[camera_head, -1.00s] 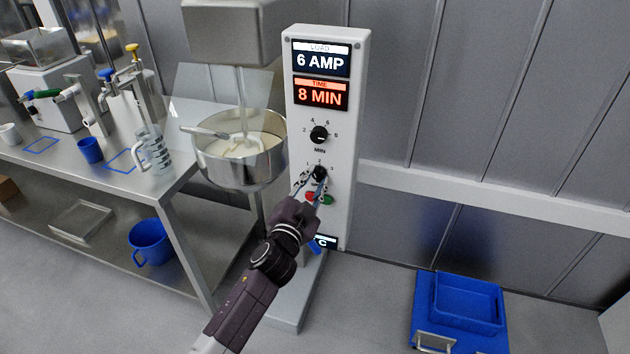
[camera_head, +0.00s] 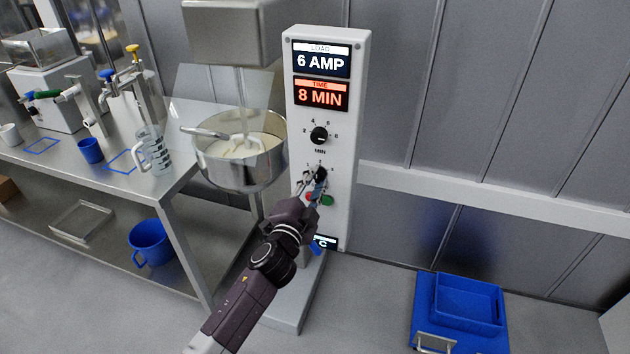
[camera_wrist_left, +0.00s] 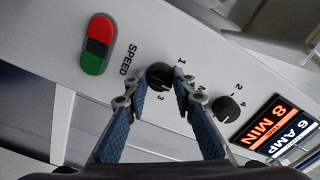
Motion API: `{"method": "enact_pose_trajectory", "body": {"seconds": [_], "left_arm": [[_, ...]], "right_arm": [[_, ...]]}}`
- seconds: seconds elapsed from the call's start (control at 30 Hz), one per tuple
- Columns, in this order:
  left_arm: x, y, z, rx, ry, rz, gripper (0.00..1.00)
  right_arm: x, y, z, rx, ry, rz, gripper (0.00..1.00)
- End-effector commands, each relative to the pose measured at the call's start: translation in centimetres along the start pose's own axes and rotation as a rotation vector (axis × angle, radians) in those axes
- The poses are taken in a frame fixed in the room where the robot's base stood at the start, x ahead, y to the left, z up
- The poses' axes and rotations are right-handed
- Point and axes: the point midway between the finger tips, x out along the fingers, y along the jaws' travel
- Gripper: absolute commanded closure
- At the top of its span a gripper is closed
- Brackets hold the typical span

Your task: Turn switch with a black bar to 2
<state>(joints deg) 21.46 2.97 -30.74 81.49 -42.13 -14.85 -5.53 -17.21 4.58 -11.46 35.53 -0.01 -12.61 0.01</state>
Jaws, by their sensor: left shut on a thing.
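The switch with a black bar is the lower black knob (camera_head: 320,172) on the white control panel (camera_head: 342,150), marked SPEED. In the left wrist view the knob (camera_wrist_left: 158,75) has marks 1 and 3 around it; the 2 is hidden there. My left gripper (camera_head: 317,180) is at the knob, its fingers shut on it; they also show on either side of it in the left wrist view (camera_wrist_left: 155,92). Which mark the bar points to cannot be told. My right gripper is not in view.
The upper MIN knob (camera_head: 319,135) is close above. The red and green buttons (camera_wrist_left: 97,45) are just below. A mixer bowl (camera_head: 240,160) stands left of the panel, beside a steel table (camera_head: 120,190). A blue crate (camera_head: 467,300) lies on the floor at right.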

Motion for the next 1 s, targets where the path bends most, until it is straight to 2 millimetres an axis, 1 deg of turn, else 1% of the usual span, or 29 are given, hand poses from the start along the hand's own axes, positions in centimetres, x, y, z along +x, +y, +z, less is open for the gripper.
{"method": "enact_pose_trajectory", "body": {"seconds": [0.17, 0.2, 0.3, 0.33, 0.6, 0.73, 0.87, 1.0], "left_arm": [[0.0, 0.2, 0.1, -0.001, -0.002, 0.003, 1.00], [0.0, 0.2, 0.1, -0.001, -0.002, 0.003, 0.72], [0.0, 0.2, 0.1, -0.001, -0.002, 0.002, 0.61], [0.0, 0.1, 0.1, -0.001, -0.001, 0.002, 0.59], [-0.1, 0.1, 0.0, -0.002, -0.001, 0.001, 0.59], [-0.8, 0.1, 0.1, -0.001, 0.000, 0.000, 0.59], [-2.6, 0.1, 0.1, -0.001, 0.000, 0.002, 0.59], [-5.4, 0.2, 0.1, -0.001, -0.001, 0.003, 0.59]], "right_arm": [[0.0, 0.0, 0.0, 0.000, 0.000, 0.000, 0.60], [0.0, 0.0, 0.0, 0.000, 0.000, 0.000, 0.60], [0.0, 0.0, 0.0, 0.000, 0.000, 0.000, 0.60], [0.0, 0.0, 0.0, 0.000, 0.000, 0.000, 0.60], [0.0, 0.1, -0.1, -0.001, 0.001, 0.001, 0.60], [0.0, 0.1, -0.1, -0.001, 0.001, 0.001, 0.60], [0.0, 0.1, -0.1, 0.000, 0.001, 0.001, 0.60], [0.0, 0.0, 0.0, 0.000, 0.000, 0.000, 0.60]]}}
